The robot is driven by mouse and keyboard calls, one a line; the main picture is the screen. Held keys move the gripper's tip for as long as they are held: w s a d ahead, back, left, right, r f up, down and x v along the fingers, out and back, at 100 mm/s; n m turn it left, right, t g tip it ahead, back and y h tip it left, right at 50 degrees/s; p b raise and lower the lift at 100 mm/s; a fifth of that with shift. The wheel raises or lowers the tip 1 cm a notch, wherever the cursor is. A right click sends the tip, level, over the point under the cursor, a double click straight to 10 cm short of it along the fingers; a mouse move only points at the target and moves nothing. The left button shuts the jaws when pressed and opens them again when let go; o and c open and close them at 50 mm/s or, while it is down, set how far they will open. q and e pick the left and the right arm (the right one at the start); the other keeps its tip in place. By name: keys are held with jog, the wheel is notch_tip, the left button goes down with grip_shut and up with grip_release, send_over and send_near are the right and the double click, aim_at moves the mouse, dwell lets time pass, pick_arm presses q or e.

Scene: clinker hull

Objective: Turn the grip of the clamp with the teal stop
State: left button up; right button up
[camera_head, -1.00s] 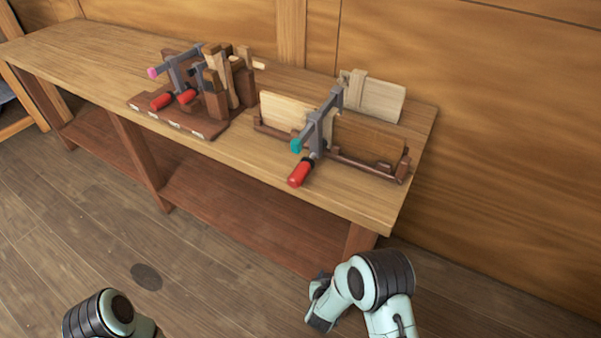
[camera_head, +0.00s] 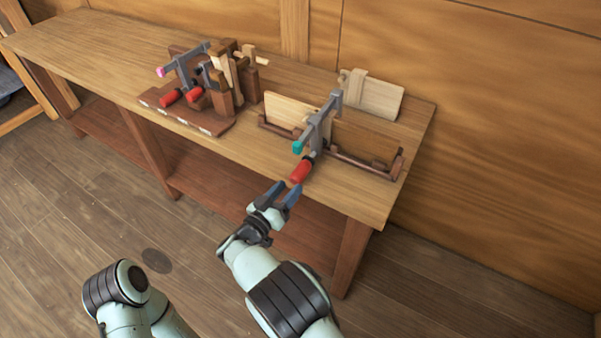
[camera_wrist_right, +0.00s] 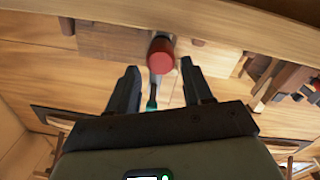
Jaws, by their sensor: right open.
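The clamp with the teal stop (camera_head: 297,147) has a grey bar (camera_head: 324,117) and sits across upright boards on the bench. Its red grip (camera_head: 301,171) points out toward the front edge of the bench. My right gripper (camera_head: 283,190) is open just in front of the red grip, apart from it as far as I can tell. In the right wrist view the red grip (camera_wrist_right: 161,56) lies ahead between the two open fingers, with the teal stop (camera_wrist_right: 151,105) behind it. Of my left arm only links show at the bottom; its gripper is out of view.
The bench top (camera_head: 215,157) is bare between the two groups. At the left, a brown rack (camera_head: 186,119) holds other clamps, one with a pink stop (camera_head: 161,71) and red grips. A pale board (camera_head: 372,96) stands at the back right.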

aim_at(301, 174)
jog(key=x, duration=0.7)
jog(key=shift+w+d, duration=0.1)
jog(key=shift+w, duration=0.05)
jog(key=c, duration=0.7)
